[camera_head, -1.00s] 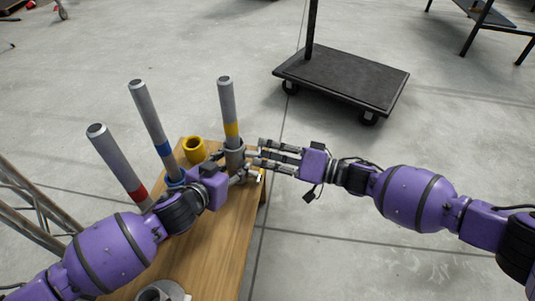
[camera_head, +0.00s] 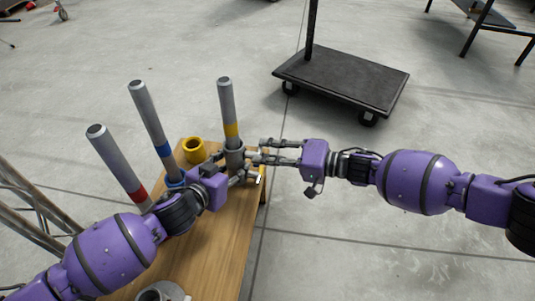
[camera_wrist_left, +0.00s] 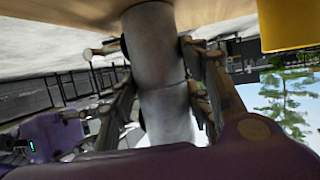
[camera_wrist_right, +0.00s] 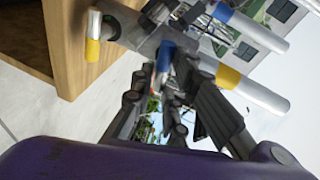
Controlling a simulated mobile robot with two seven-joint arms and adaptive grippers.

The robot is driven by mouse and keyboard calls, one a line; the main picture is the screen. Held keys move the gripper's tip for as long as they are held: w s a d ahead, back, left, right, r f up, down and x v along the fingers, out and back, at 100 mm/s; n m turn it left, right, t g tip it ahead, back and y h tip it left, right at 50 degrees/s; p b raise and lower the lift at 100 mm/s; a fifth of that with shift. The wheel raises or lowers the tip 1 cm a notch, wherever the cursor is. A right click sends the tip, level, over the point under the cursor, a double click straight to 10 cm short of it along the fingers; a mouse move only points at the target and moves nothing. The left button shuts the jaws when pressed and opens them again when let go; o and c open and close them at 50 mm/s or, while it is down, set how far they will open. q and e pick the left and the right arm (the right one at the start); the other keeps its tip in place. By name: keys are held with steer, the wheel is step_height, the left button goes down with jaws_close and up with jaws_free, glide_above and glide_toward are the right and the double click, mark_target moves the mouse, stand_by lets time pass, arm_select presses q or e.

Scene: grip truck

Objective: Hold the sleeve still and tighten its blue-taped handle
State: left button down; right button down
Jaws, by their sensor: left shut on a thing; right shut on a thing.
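A grey sleeve (camera_head: 234,158) stands upright at the table's far right end, with a grey pole with yellow tape (camera_head: 229,110) rising from it. My left gripper (camera_head: 236,172) is shut around the sleeve; the left wrist view shows the grey cylinder (camera_wrist_left: 165,100) between its fingers. My right gripper (camera_head: 256,152) reaches in from the right and is shut beside the sleeve. In the right wrist view the blue-taped handle (camera_wrist_right: 166,55) sits between its fingertips (camera_wrist_right: 166,75). In the head view the fingers hide this handle.
A blue-taped pole (camera_head: 150,115) and a red-taped pole (camera_head: 115,160) stand to the left. A yellow cup (camera_head: 194,150) is behind my left gripper on the wooden table (camera_head: 215,250). A black cart (camera_head: 340,78) stands beyond on open floor.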

steer(key=shift+w+r, duration=0.1)
steer(key=shift+r, duration=0.1)
steer(key=c, duration=1.8)
jaws_free()
steer(key=shift+f, duration=0.1)
steer(key=shift+d, duration=0.15)
steer(key=v, duration=1.1)
steer(key=shift+s+d, duration=0.2)
steer(key=shift+d, duration=0.15)
arm_select(q)
steer(key=c, duration=0.9)
jaws_free()
